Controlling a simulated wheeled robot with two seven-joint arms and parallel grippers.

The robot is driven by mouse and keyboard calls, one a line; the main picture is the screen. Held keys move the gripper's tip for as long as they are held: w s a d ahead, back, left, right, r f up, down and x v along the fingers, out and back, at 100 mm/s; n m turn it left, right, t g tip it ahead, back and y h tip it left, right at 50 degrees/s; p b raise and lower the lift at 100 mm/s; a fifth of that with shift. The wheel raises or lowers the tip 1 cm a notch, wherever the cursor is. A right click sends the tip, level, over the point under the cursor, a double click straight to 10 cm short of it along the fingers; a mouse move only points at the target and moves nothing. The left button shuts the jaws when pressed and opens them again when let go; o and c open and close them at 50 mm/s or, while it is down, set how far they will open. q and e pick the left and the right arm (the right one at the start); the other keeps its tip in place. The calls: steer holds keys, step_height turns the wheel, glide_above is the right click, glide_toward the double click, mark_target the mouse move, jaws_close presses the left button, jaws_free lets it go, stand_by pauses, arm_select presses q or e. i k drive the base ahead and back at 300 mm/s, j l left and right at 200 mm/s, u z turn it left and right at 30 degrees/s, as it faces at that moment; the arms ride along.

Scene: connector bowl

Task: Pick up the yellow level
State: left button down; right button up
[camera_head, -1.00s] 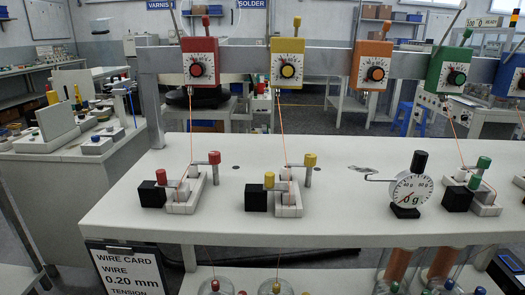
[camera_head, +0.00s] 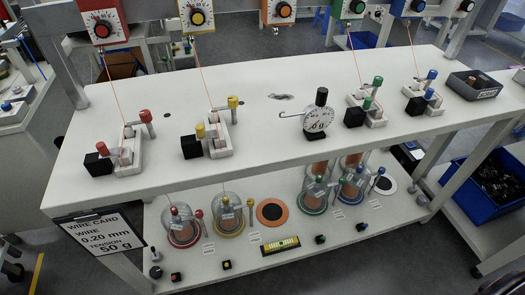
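The yellow level (camera_head: 281,245) lies flat on the lower white shelf, near its front edge and right of the middle of the view. It is a short yellow bar with a vial in its middle. It lies in front of an orange ring (camera_head: 271,212) with a dark centre, and nothing touches it. Neither of my grippers is in view.
Glass-covered spools (camera_head: 231,215) stand behind the level on the lower shelf. Small dark knobs (camera_head: 320,239) sit beside it. The upper white tabletop (camera_head: 130,190) overhangs the shelf and carries clamps, a gauge (camera_head: 318,120) and wires. A sign (camera_head: 100,235) hangs at the left front.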

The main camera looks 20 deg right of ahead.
mark_target(280, 245)
steer(key=z, duration=0.7)
steer(key=i+l+u, duration=0.2)
steer(key=l+u, duration=0.2)
steer(key=i+l+u, duration=0.2)
steer(key=l+u, duration=0.25)
steer(key=i+l+u, duration=0.1)
steer(key=l+u, duration=0.3)
steer(key=j, duration=0.1)
